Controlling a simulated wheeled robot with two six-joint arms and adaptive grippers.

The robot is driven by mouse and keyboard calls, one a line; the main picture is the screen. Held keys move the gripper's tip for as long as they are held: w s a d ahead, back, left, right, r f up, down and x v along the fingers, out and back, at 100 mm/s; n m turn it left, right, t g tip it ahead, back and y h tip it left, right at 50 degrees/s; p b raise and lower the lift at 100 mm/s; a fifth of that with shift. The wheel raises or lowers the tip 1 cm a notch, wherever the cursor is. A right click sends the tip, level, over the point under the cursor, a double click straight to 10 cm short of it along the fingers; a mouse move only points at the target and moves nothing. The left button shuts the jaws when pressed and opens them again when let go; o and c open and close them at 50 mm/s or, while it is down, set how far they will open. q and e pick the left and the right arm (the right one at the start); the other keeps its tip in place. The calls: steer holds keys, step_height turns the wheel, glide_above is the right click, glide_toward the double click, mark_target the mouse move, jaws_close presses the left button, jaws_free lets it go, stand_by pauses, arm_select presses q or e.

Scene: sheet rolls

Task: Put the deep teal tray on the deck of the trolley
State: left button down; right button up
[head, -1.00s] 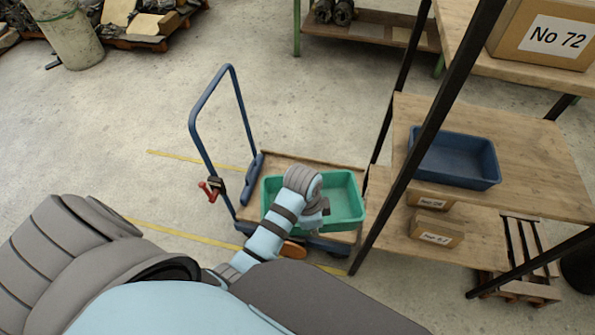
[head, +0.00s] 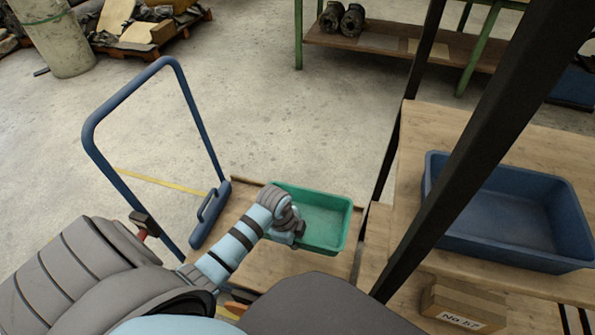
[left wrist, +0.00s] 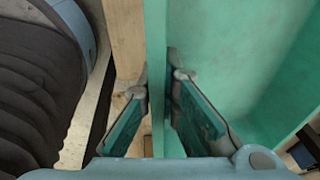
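The deep teal tray (head: 335,203) is over the wooden deck (head: 262,262) of the trolley, level and towards the deck's far right part. I cannot tell whether its bottom touches the deck or is just above it. My left gripper (head: 292,234) is at the tray's near left side. In the left wrist view, the fingers of my left gripper (left wrist: 160,90) stand one on each side of the tray wall (left wrist: 156,45), with their tips against it. The tray is empty in the part that shows. My right gripper is out of view.
The trolley's blue handle (head: 133,88) rises on the left. A shelf with a dark post (head: 440,190) stands close on the right, holding a blue tray (head: 510,215) and, lower, a cardboard box (head: 462,307). Floor beyond the trolley is clear.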

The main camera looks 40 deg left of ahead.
arm_select(q)
step_height(320, 180, down, 6)
steer(key=b, duration=0.4)
arm_select(e)
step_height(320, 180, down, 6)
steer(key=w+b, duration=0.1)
steer(key=b, duration=0.1)
arm_select(q)
steer(key=b, duration=0.4)
glide_above(296, 273)
steer(key=f, duration=1.1)
steer(key=shift+s+a, duration=0.25)
steer(key=shift+s, duration=0.1)
step_height(296, 273, down, 3)
steer(key=shift+f+b, duration=0.1)
steer(key=shift+b, duration=0.9)
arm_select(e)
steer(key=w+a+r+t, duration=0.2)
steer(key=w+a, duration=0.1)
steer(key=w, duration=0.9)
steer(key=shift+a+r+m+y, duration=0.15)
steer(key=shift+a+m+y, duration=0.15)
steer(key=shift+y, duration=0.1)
arm_select(q)
steer(key=shift+f, duration=0.15)
steer(key=c, duration=1.8)
jaws_free()
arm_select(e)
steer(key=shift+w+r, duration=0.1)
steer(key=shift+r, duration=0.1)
